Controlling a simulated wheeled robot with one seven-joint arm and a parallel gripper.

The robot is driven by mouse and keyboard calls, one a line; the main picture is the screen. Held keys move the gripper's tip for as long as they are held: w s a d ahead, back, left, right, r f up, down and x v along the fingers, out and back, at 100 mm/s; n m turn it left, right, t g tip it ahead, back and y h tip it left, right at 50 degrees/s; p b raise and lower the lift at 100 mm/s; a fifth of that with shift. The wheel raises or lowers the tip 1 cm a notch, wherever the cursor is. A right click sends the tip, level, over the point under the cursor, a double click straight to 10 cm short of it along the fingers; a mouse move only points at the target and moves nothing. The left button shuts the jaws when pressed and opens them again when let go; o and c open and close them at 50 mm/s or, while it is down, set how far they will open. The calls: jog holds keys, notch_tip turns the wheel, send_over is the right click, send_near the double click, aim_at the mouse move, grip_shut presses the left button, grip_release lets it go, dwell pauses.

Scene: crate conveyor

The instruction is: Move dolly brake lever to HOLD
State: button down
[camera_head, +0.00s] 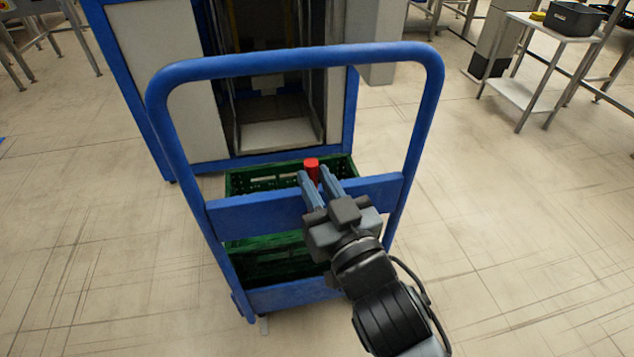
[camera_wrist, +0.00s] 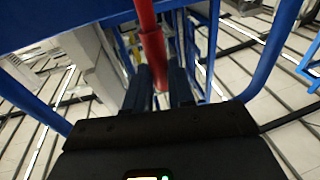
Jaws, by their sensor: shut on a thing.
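The dolly (camera_head: 262,215) is blue, with a tall looped handle and a crossbar. A red brake lever (camera_head: 312,165) shows at the crossbar, between my fingertips. My gripper (camera_head: 318,178) reaches over the crossbar and is shut on the lever. In the wrist view the red lever (camera_wrist: 153,50) comes down from the top into the space between my two dark fingers (camera_wrist: 162,85). The lever's base and any HOLD marking are not visible.
A green crate (camera_head: 240,183) sits on the dolly behind the crossbar. A blue-framed machine with an open bay (camera_head: 275,136) stands just beyond it. A small table (camera_head: 530,92) with a black bin (camera_head: 573,18) is at the upper right. The floor on both sides is clear.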

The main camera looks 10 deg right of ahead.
jog(key=c, duration=1)
grip_release()
jog(key=shift+d, duration=0.1)
jog(key=shift+o, duration=0.2)
jog(key=s+d, duration=0.1)
jog(key=s, duration=0.6)
jog(key=shift+s+f, duration=0.35)
jog(key=shift+f, duration=0.1)
jog(key=shift+d, duration=0.1)
jog(key=s+d+f+m+g+h, duration=0.1)
jog(key=s+d, duration=0.3)
jog(key=s, duration=0.6)
jog(key=s+d+f+g+h, duration=0.1)
jog(key=s+d+g, duration=0.15)
jog(key=s, duration=0.65)
jog(key=s+d+m+g+h, duration=0.1)
jog(key=s+d, duration=0.3)
jog(key=s, duration=0.6)
notch_tip(320, 180, up, 17)
jog(key=p, duration=1.7)
jog(key=shift+f, duration=0.2)
